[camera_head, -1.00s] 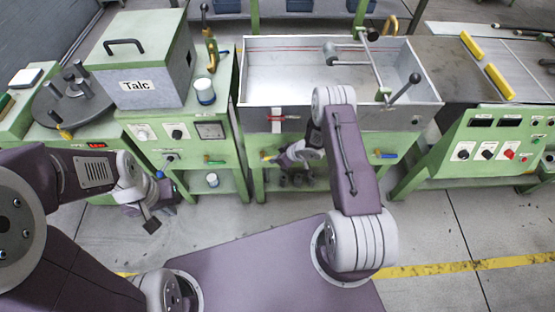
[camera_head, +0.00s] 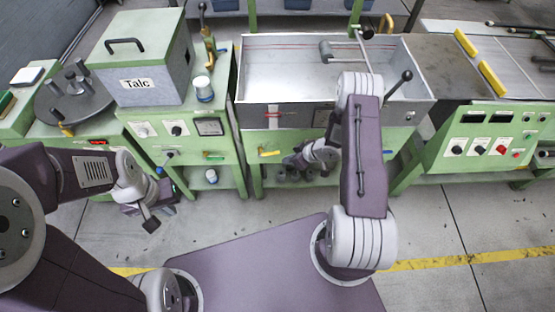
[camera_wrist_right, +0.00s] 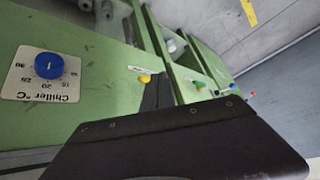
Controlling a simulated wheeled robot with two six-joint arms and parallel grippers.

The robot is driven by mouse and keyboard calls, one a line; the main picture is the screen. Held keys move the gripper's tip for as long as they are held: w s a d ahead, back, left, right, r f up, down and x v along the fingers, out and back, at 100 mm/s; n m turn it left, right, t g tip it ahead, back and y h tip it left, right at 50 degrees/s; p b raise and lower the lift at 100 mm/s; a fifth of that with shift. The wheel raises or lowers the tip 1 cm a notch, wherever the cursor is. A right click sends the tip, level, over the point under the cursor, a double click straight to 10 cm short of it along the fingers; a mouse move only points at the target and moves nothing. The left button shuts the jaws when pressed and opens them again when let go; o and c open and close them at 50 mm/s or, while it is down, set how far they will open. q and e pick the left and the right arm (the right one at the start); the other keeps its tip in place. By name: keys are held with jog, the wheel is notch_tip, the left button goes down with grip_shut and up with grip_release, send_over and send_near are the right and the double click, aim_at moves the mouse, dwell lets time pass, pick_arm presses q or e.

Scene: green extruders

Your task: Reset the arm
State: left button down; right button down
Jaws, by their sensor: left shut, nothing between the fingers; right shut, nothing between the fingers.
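My left gripper (camera_head: 150,224) hangs over the floor at the left, below the talc machine, shut and empty. My right arm bends at a raised elbow in front of the metal trough (camera_head: 285,115). My right gripper (camera_head: 290,164) is shut and empty, low in front of the green stand, right of a yellow valve handle (camera_head: 268,153). In the right wrist view, a dark gripper part (camera_wrist_right: 185,145) fills the bottom. The blue chiller knob (camera_wrist_right: 48,65) and a yellow knob (camera_wrist_right: 144,79) show beyond it.
A control panel (camera_head: 485,147) is at the right. A dark lever (camera_head: 397,85) rises at the trough's right side. Floor is clear between my base and the machines.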

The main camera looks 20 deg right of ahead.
pick_arm(q)
jog(key=shift+s+r, duration=0.15)
jog(key=shift+s, duration=0.15)
pick_arm(e)
jog(key=shift+s+d+r, duration=0.55)
jog(key=shift+s+d, duration=0.05)
jog(key=shift+s, duration=0.1)
pick_arm(q)
jog(key=shift+s, duration=0.1)
pick_arm(e)
jog(key=shift+a, duration=0.1)
